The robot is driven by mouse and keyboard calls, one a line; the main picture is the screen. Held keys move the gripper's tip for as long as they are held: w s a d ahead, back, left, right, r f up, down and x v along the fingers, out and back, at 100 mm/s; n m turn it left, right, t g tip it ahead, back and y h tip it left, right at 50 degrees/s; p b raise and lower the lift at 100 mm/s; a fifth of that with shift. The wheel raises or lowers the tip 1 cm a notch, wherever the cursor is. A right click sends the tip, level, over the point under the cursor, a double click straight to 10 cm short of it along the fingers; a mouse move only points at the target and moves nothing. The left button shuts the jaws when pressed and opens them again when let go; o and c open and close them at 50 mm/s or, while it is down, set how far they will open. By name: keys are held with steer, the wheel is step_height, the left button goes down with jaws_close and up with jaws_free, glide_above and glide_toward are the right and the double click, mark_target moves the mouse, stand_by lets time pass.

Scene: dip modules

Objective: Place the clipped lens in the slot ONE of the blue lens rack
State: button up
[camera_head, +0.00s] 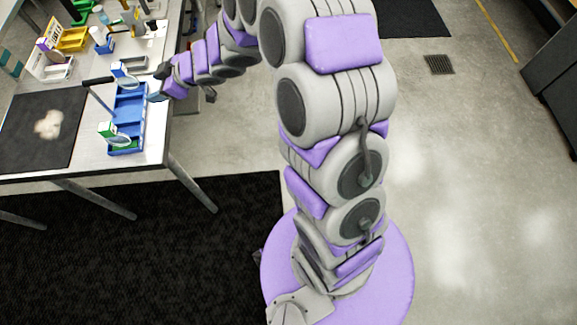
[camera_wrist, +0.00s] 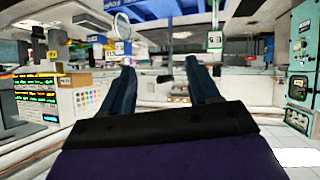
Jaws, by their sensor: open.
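The blue lens rack (camera_head: 128,112) stands on the metal table near its right edge. A round lens in a green and white clip (camera_head: 110,130) is at the rack's near end. Another lens in a blue and white clip (camera_head: 120,70) is at its far end. I cannot read any slot labels. My gripper (camera_head: 157,96) is just right of the rack's middle; contact cannot be told. In the wrist view my gripper (camera_wrist: 160,66) is open with nothing between its fingers. A clear round lens (camera_wrist: 122,25) and a green and white clip (camera_wrist: 214,40) show beyond it.
A black mat (camera_head: 40,130) with a pale patch lies left of the rack. A yellow bin (camera_head: 73,39), a white tray (camera_head: 58,68) and other small items stand farther back. Open floor lies right of the table.

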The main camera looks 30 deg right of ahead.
steer(key=d+r+m+t+h, duration=0.1)
steer(key=d+r+m+h, duration=0.25)
steer(key=d, duration=0.45)
steer(key=s+d+r+m+g+h, duration=0.3)
steer(key=s+d+h, duration=0.4)
steer(key=s+d, duration=0.6)
steer(key=s+a+r+m+g+y, duration=0.1)
steer(key=s+m+g, duration=0.4)
steer(key=s, duration=2.4)
steer(key=shift+a+r+g, duration=0.2)
steer(key=shift+a+g, duration=0.65)
steer(key=shift+g, duration=0.25)
